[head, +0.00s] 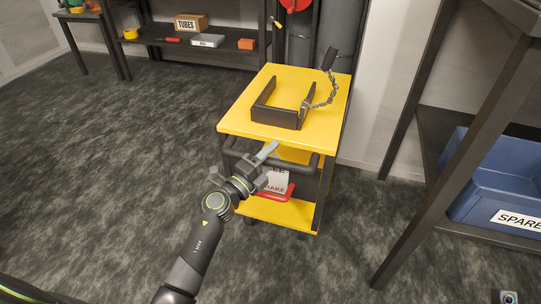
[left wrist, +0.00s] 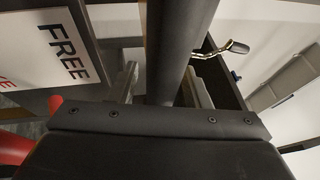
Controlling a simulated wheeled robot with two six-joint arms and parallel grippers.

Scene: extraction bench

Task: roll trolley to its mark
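The yellow trolley (head: 240,122) stands upright right of centre in the head view, with a lower yellow shelf (head: 290,212). A dark handle bar (head: 313,162) runs along its near side. My left gripper (head: 268,162) is at this bar, its fingers apart. In the left wrist view the dark bar (left wrist: 166,50) passes between the fingers, with a gap visible on the left. A red lever (head: 286,195) and a white sign (head: 278,181) reading FREE and BRAKE are below the bar, partly hidden by the gripper. No floor mark shows. My right gripper is out of view.
A dark open frame (head: 276,115) and a chain (head: 329,98) are on the trolley top. A rack with a blue SPARE bin (head: 495,180) stands at the right. A shelf with a TUBES box (head: 190,22) is behind. Carpet on the left is clear.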

